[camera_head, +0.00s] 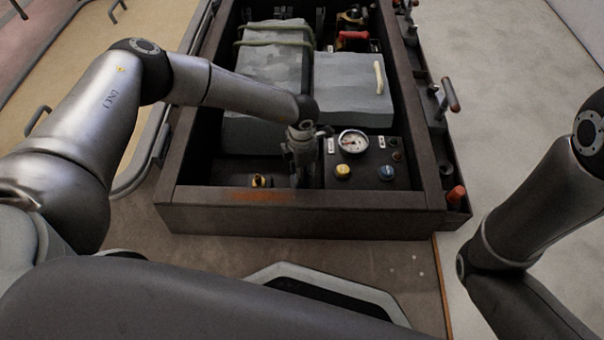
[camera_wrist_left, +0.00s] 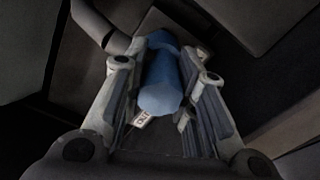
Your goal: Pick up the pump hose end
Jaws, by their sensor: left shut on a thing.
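The pump hose end (camera_wrist_left: 161,88) is a blue cylinder with a small white tag, seen between the two fingers of my left gripper (camera_wrist_left: 165,76) in the left wrist view. The fingers are shut on it, one on each side. In the head view my left gripper (camera_head: 302,172) points down into the dark open box, left of the gauge panel. There the hose end is hidden by the gripper and the shadow. A thick grey pipe (camera_wrist_left: 98,24) runs up to the left behind the blue part. My right gripper is outside both views.
The brown box rim (camera_head: 300,222) surrounds the gripper closely in front. The panel (camera_head: 362,177) with a gauge and several knobs stands just right. Grey blocks (camera_head: 352,95) fill the back.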

